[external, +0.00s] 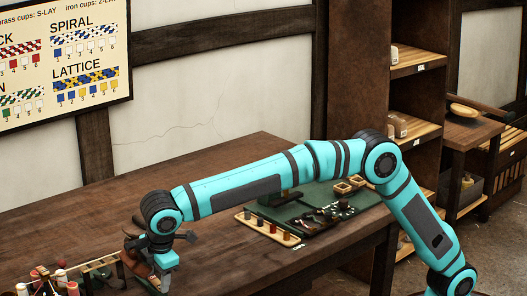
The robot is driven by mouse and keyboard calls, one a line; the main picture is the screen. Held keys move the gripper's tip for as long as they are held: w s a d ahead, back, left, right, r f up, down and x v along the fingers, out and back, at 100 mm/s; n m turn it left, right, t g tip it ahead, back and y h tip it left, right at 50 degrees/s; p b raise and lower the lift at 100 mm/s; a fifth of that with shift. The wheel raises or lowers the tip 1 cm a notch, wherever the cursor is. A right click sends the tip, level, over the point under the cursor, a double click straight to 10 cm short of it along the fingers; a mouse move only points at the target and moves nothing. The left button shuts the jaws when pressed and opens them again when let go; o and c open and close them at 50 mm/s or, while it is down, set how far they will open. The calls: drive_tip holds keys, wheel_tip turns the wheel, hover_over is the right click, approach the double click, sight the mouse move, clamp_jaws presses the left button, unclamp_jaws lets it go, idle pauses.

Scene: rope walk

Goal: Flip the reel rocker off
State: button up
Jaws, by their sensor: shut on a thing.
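My gripper (158,284) is at the left end of the arm, low over the front left of the wooden table (235,165). It points down, close to the picture's bottom edge. A brown rounded wooden piece (136,246), perhaps part of the reel, stands right behind and beside it. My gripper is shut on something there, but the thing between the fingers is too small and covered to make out. I cannot pick out the reel rocker or tell which way it is set.
A rack with colored spools (62,278) stands left of my gripper. A green mat (322,194) with small tools and a wooden strip of colored cups (268,228) lie under my arm. Shelves (416,58) stand at right. The table's back left is clear.

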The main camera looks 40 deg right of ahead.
drive_tip(key=o, duration=1)
drive_tip(key=v, duration=1.7)
drive_tip(key=shift+r, duration=0.15)
